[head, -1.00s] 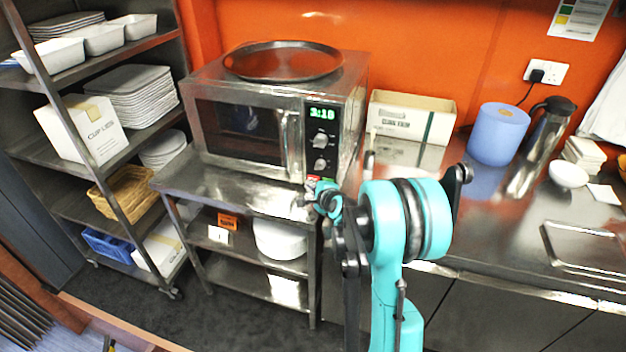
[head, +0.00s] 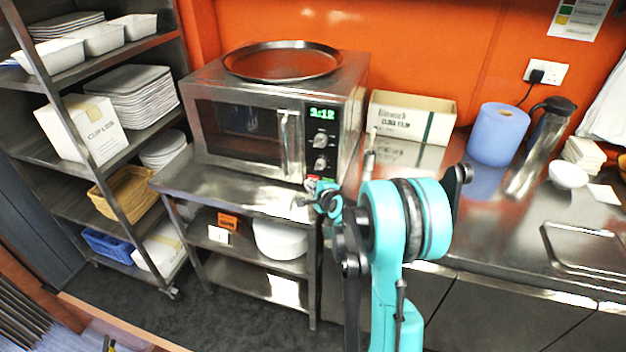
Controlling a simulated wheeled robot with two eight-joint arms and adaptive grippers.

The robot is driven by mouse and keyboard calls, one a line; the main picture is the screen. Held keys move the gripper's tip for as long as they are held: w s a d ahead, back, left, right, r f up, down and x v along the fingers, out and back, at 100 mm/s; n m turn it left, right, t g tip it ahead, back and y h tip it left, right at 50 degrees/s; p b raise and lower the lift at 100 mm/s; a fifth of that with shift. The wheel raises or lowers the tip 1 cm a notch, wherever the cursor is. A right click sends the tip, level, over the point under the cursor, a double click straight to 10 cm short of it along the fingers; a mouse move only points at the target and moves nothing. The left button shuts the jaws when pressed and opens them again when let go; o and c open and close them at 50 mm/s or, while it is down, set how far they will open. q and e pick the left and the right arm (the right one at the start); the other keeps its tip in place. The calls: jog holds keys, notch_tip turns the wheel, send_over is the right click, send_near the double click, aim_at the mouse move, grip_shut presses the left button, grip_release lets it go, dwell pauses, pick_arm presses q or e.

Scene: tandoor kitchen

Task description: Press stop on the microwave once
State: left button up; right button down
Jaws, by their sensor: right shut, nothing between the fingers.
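The microwave (head: 240,125) is a steel box with a dark door window and a vertical handle, standing on a steel stand. Its control panel (head: 320,150) on the right of the front has a green lit display (head: 322,114) and two round knobs. Small red and green buttons (head: 312,180) sit at the panel's bottom. My right gripper (head: 303,200) is shut and empty, just below and in front of these buttons. The wrist partly covers that corner, and I cannot tell whether the fingertips touch a button. My left gripper is not in view.
A round metal tray (head: 283,62) lies on top of the microwave. A cardboard box (head: 411,118), a blue paper roll (head: 498,134) and a steel jug (head: 541,140) stand on the right counter. A shelf rack with plates (head: 132,95) stands at the left.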

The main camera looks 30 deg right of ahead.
dwell(0.4)
jog(key=shift+w+d, duration=0.25)
jog(key=shift+d, duration=0.1)
jog(key=shift+w+d, duration=0.25)
jog(key=shift+d, duration=0.05)
dwell(0.7)
jog(key=shift+s+a, duration=0.1)
jog(key=shift+a, duration=0.05)
jog(key=shift+s+a+b, duration=0.3)
jog(key=shift+s+a, duration=0.1)
jog(key=shift+a, duration=0.1)
jog(key=shift+s+a, duration=0.1)
jog(key=shift+s+a, duration=1.55)
jog(key=shift+a, duration=0.25)
